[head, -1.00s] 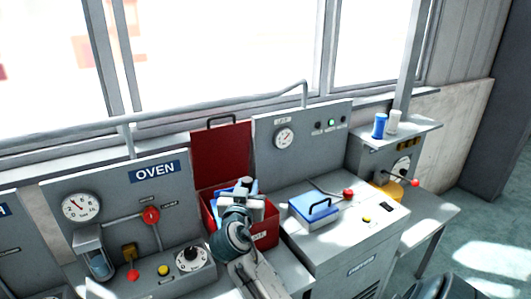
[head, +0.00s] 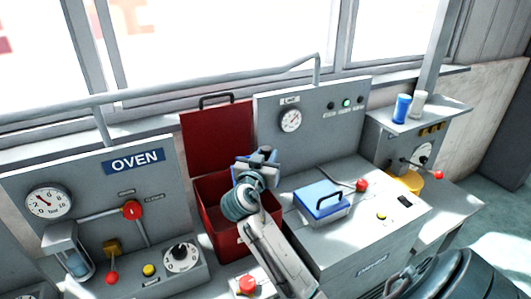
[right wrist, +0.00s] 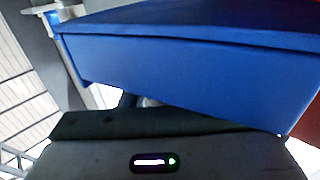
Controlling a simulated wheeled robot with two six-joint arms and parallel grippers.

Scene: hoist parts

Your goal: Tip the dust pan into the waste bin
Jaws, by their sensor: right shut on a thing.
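My right gripper (head: 255,172) is shut on a blue dust pan (head: 263,157), held above the right part of the red waste bin. The pan is small and partly hidden by the gripper in the head view. In the right wrist view the blue pan (right wrist: 190,75) fills the upper part, slightly slanted; its contents cannot be seen. The red waste bin (head: 211,226) stands open, with its lid (head: 213,141) upright at the back. My arm hides the bin's right side. My left gripper is not in view.
The oven panel (head: 100,200) with its gauge and red knobs is left of the bin. To the right, a grey machine holds a blue-lidded box (head: 322,199) and a red knob (head: 362,185). A blue cylinder (head: 402,108) and white cylinder (head: 418,104) stand farther right.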

